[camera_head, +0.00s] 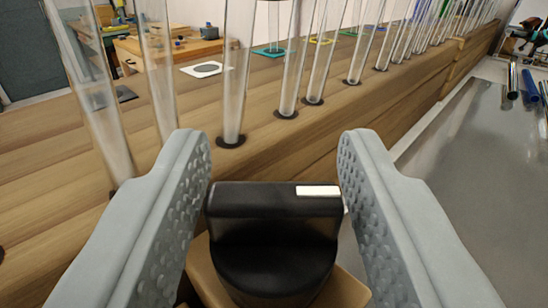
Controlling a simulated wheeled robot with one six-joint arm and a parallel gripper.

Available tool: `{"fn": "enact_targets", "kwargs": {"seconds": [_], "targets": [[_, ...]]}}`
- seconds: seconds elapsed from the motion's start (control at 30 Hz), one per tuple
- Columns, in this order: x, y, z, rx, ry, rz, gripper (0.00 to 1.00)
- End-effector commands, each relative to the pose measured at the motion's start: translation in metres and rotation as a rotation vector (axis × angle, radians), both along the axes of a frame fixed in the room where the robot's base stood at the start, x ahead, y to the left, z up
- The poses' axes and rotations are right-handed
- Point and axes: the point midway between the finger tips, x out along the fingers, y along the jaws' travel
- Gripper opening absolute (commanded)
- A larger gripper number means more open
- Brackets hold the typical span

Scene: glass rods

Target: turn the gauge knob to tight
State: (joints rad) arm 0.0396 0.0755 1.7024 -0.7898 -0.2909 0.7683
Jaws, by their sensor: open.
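The gauge knob (272,268) is black with a raised grip bar and a white mark (318,191) at the bar's right end. It sits on a tan block at the bottom middle of the head camera view. The bar lies crosswise in the picture. My gripper (275,168) is open, with one grey dimpled finger on each side of the knob. The fingertips reach past the bar, and its ends lie close to both fingers. I cannot tell whether either finger touches it. No tight marking is visible.
A row of upright glass rods (236,75) with dark feet stands along the wooden bench (60,160), just beyond my fingers. A grey surface (470,150) lies to the right, with dark and blue rods (530,85) on it. A wooden table (165,48) stands behind.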

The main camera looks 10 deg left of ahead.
Motion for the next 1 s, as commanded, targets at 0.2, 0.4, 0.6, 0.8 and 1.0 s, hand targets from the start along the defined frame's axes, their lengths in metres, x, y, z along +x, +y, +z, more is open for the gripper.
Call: {"fn": "enact_targets", "kwargs": {"seconds": [0.2,0.4,0.6,0.8,1.0], "targets": [[-0.0002,0.0,-0.0002,0.0,0.0,0.0,0.22],[-0.0002,0.0,-0.0003,0.0,0.0,0.001,0.12],[-0.0001,-0.0003,-0.0005,0.0,0.001,0.016,0.12],[-0.0001,-0.0007,-0.0007,-0.001,0.001,0.061,0.12],[0.0003,-0.001,-0.0016,0.0,0.002,0.13,0.12]]}}
